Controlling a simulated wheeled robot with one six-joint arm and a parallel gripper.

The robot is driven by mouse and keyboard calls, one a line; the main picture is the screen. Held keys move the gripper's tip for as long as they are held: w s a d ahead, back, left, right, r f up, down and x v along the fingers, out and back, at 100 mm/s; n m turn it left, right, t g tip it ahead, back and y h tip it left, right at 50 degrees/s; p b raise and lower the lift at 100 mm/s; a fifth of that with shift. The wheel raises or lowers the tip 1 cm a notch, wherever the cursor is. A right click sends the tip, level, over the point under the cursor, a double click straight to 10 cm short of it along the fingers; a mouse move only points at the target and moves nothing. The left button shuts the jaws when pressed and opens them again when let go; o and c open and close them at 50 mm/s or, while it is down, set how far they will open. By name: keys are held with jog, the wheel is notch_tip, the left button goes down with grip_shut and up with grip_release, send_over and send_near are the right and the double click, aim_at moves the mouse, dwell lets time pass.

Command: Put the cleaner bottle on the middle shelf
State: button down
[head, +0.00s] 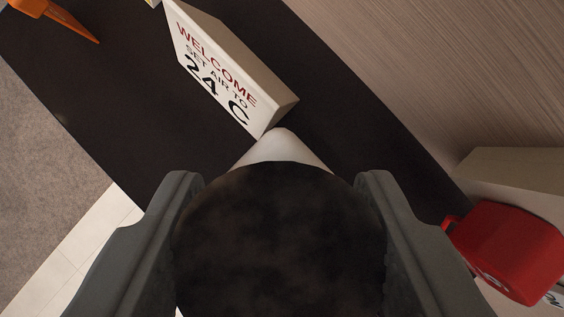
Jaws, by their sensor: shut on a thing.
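My gripper (280,232) is shut on a large dark, rounded thing (280,240) that fills the space between its two grey fingers. A white tapered part (282,150) sticks out beyond its far edge. I take this to be the cleaner bottle, seen from very close; no label shows on it. It hides what lies directly beyond and below it. I cannot make out the middle shelf in this view.
A white welcome sign (225,70) stands on a dark counter (90,95), close beyond the white tip. A red container (510,250) is at right, near a pale box-like block (515,170). An orange object (60,18) lies top left. A wood-grain surface (440,60) borders the counter.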

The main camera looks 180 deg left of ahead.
jog(key=shift+f, duration=1.85)
jog(key=c, duration=0.7)
grip_release()
jog(key=shift+f, duration=0.15)
jog(key=shift+o, duration=0.2)
jog(key=d+v, duration=0.1)
jog(key=v, duration=1.1)
jog(key=shift+a, duration=0.45)
